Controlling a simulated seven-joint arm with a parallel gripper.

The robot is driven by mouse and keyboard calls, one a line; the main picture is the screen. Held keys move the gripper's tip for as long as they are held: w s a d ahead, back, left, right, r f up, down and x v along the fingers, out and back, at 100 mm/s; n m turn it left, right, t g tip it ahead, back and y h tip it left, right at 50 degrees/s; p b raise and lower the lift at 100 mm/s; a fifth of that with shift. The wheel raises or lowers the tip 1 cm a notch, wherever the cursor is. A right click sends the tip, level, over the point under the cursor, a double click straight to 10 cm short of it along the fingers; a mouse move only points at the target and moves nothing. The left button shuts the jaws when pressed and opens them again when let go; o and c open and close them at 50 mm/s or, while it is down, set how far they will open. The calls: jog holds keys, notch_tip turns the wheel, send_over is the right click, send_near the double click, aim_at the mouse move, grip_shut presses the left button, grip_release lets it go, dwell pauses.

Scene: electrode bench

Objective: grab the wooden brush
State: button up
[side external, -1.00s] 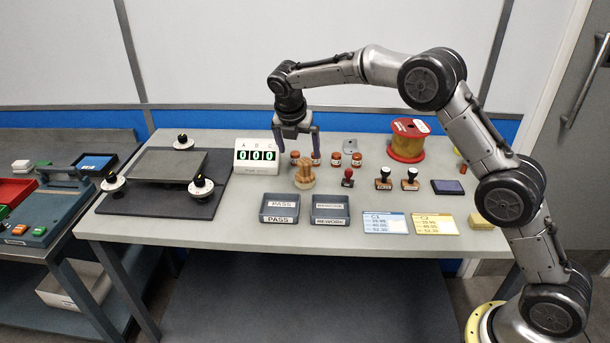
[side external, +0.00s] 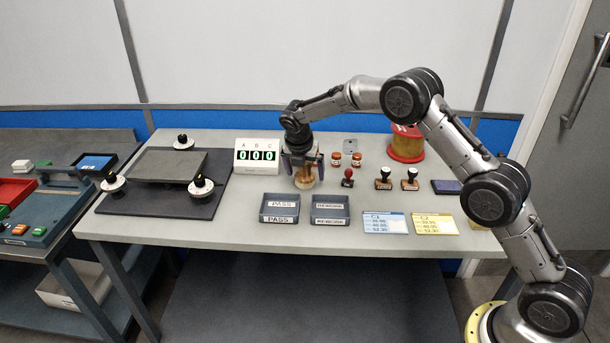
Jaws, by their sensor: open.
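The wooden brush (side external: 304,179) stands on the grey bench, behind the gap between the PASS and REWORK trays. It is round, with a brown wooden upper part and a paler base. My gripper (side external: 303,170) points down at it from above. The jaws are open, with one finger on the left and one on the right of the brush's upper part. The top of the brush is partly hidden by my gripper. Whether either finger touches the brush, I cannot tell.
A counter (side external: 257,155) reading 000 stands close on the left. Small jars (side external: 336,158) and a red-handled stamp (side external: 347,177) stand on the right. The PASS tray (side external: 279,220) and REWORK tray (side external: 330,222) lie in front.

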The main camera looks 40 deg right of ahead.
jog(key=c, duration=1.4)
jog(key=shift+r, duration=0.15)
